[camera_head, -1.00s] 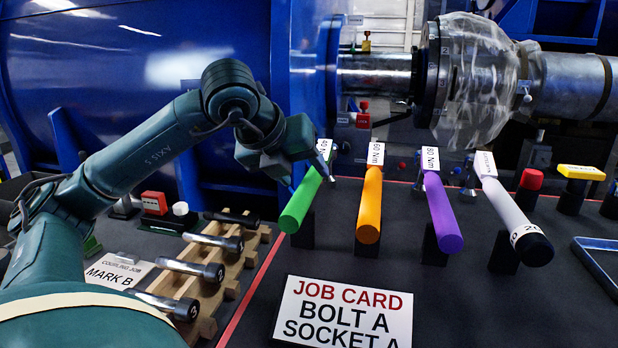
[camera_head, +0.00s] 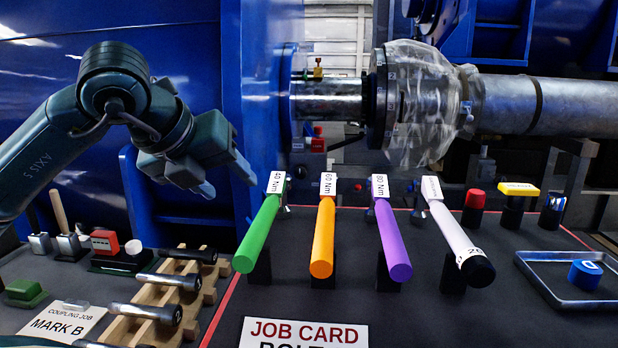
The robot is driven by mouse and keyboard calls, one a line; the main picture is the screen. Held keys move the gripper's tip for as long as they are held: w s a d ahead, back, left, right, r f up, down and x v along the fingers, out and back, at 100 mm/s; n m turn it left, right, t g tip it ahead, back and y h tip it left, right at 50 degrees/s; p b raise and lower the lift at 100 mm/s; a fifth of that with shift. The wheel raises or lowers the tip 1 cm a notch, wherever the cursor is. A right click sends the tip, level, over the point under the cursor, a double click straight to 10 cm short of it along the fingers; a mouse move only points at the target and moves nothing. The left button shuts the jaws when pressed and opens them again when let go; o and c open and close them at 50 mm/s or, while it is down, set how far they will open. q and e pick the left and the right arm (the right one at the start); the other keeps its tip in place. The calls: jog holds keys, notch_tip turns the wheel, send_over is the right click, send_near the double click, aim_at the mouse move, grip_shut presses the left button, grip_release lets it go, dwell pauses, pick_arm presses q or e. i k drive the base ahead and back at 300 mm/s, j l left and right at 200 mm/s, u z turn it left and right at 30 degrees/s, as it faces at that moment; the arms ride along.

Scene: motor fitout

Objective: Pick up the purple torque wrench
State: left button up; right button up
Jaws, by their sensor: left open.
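The purple torque wrench (camera_head: 392,240) lies tilted on a dark stand on the black bench, its handle toward me and its white label reading 80 Nm. It is third from the left in a row of wrenches. My left gripper (camera_head: 228,183) is open and empty, in the air at the left, above and left of the green wrench (camera_head: 258,236). It is well apart from the purple wrench, with the green and orange wrenches between. My right gripper is not in view.
The orange wrench (camera_head: 323,238) and a white wrench with a black end (camera_head: 455,238) flank the purple one. A job card (camera_head: 303,334) stands in front. A wooden rack (camera_head: 150,310) with sockets is at left; a blue-grey tray (camera_head: 560,285) is at right. A metal shaft runs behind.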

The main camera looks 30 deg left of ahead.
aim_at(380, 211)
jog(key=k+l, duration=0.1)
jog(key=k, duration=0.4)
jog(key=k+l, duration=0.1)
jog(key=k, duration=0.4)
